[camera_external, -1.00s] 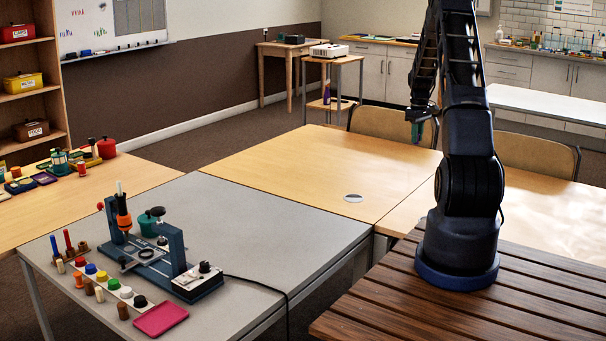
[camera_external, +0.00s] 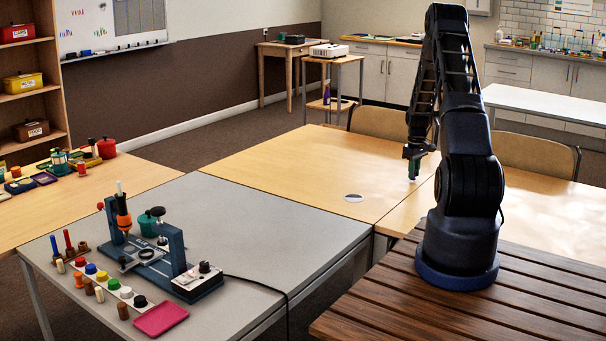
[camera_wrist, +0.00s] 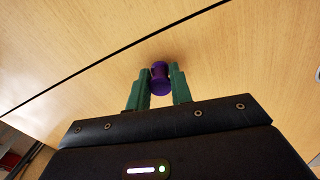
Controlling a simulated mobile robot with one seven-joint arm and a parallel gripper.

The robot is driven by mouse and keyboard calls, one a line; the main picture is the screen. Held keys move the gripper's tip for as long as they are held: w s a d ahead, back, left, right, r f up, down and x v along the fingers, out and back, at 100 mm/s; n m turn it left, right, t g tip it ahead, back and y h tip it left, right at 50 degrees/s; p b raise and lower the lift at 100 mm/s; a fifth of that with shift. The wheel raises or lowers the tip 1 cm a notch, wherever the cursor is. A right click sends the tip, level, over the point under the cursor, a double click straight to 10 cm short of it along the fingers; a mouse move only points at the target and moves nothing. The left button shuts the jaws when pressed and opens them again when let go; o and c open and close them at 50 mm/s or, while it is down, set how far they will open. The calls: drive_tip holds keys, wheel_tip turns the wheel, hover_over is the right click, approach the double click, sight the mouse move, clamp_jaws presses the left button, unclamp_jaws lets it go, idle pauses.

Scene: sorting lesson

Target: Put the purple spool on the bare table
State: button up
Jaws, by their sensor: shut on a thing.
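The purple spool (camera_wrist: 160,76) is between the two green fingers of my gripper (camera_wrist: 161,84) in the wrist view. My gripper is shut on it. In the external view my gripper (camera_external: 412,165) points down over the right part of the light wooden table (camera_external: 280,160), low and near its surface. The spool is too small to make out clearly there. I cannot tell whether it touches the wood. In the wrist view the bare wooden tabletop (camera_wrist: 225,55) lies beyond the fingers, with a dark seam running across it.
The wood around my gripper is clear. A round grommet (camera_external: 354,198) is in the tabletop to the left. The grey table (camera_external: 270,225) in front holds a blue press (camera_external: 150,255), pegs and a pink tray (camera_external: 160,319). Chairs (camera_external: 380,123) stand behind the wooden table.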

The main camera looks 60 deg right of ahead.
drive_tip(key=shift+f, duration=0.3)
drive_tip(key=shift+f, duration=0.1)
drive_tip(key=o, duration=0.9)
